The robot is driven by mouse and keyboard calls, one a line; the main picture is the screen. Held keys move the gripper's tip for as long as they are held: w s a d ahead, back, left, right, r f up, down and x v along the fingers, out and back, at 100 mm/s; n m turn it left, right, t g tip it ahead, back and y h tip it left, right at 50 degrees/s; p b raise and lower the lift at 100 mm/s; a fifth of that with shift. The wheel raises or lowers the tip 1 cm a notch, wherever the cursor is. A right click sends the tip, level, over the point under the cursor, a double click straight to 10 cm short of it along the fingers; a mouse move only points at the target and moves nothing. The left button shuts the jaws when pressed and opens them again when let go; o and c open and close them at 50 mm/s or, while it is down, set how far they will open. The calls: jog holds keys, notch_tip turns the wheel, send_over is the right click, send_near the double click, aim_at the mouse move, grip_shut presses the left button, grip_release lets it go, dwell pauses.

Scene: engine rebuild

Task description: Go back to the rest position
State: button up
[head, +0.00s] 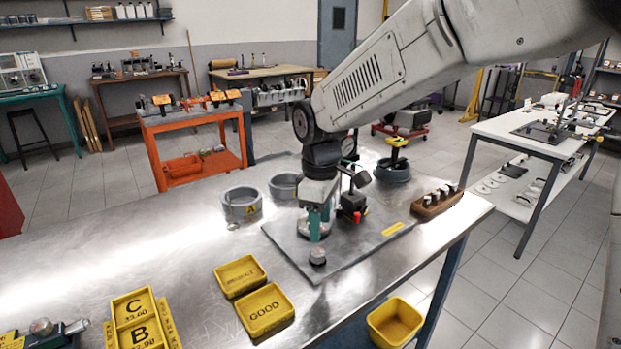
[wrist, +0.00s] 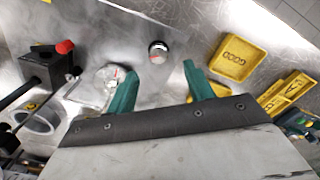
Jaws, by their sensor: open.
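My gripper (head: 320,228) hangs over the left part of the grey plate (head: 350,262) on the metal workbench, its teal fingers pointing down. In the wrist view my gripper (wrist: 161,80) shows two teal fingers spread apart with nothing held between them. A small round metal part (head: 317,257) stands on the plate just in front of the fingers; it also shows beyond the fingertips in the wrist view (wrist: 158,52). A pale, shiny part (wrist: 106,78) lies close beside one finger; I cannot tell whether they touch.
A black block with a red knob (head: 353,205) stands right of my gripper. Grey ring holders (head: 241,207), a wooden rack (head: 436,203) and yellow trays, one marked GOOD (head: 265,311), surround it. A yellow bin (head: 396,322) sits below the bench edge.

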jog(key=s+d+r+m, duration=0.3)
jog(key=s+d+m, duration=0.3)
jog(key=s+d, duration=0.5)
jog(key=s+d+r+m+t, duration=0.1)
jog(key=s+d+r+m, duration=0.2)
jog(key=s+d+m, duration=0.4)
jog(key=s+d, duration=0.4)
jog(key=s, duration=0.5)
jog(key=shift+d+r+m+t, duration=0.25)
jog(key=shift+d+m+t, duration=0.05)
jog(key=shift+d, duration=0.1)
